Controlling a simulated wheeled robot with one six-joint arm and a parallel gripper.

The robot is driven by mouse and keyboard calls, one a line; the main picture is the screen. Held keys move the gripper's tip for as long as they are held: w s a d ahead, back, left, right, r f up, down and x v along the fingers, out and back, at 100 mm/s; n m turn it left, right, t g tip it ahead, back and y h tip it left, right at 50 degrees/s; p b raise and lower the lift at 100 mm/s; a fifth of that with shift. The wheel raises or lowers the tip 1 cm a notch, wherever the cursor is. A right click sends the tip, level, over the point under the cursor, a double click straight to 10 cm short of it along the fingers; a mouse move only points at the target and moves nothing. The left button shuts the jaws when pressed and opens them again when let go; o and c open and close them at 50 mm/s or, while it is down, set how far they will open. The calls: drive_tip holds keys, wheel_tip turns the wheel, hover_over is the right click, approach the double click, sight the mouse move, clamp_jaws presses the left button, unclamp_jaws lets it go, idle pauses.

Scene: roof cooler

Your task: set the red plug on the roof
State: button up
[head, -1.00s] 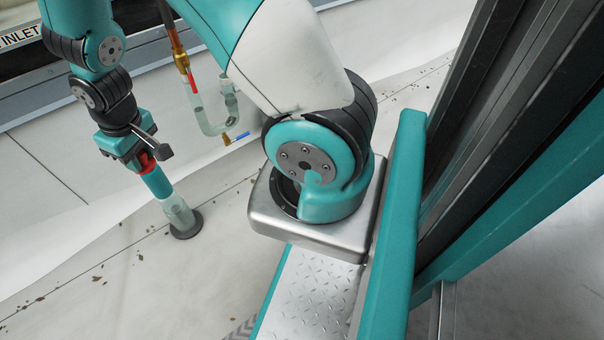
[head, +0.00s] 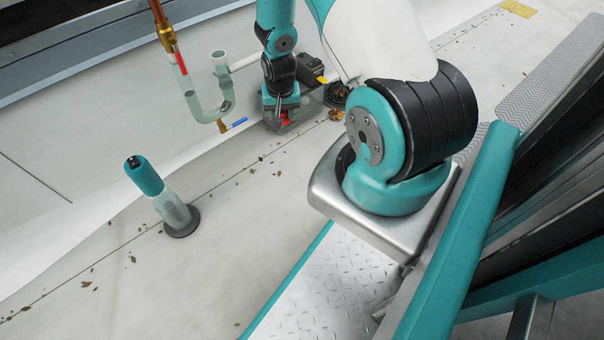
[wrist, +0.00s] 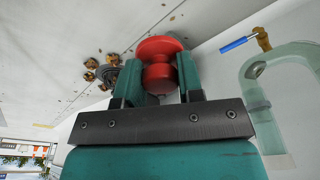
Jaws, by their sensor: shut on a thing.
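The red plug (wrist: 158,72) is between the two teal fingers of my gripper (wrist: 159,58) in the wrist view, its wide round head facing away from the palm. My gripper is shut on it. In the head view my gripper (head: 283,117) points down near the U-shaped pipe, with a bit of the red plug (head: 285,121) showing below it. I cannot tell how far the plug is above the pale roof (head: 250,215). A teal-topped clear tube (head: 160,194) stands on a dark round base on the roof, apart from my gripper.
The clear U-shaped pipe (head: 210,108), with a brass and blue fitting, is left of my gripper. A dark round drain with brown leaves (head: 337,96) lies just right of it. Small leaves dot the roof. Open roof lies in front.

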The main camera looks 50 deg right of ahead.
drive_tip(key=s+d+f+b, duration=0.1)
drive_tip(key=f+b, duration=0.2)
drive_tip(key=f, duration=0.4)
drive_tip(key=s+d+f+m+b, duration=0.1)
drive_tip(key=d+f+b, duration=0.1)
drive_tip(key=f, duration=0.5)
drive_tip(key=s+d+f+m+b, duration=0.1)
drive_tip(key=f+b, duration=0.3)
drive_tip(key=f, duration=0.3)
drive_tip(key=shift+s+d+f, duration=0.1)
drive_tip(key=shift+d, duration=0.1)
drive_tip(key=shift+f+b, duration=1.5)
drive_tip(key=shift+f, duration=0.9)
drive_tip(key=shift+r, duration=0.1)
drive_tip(key=o, duration=0.9)
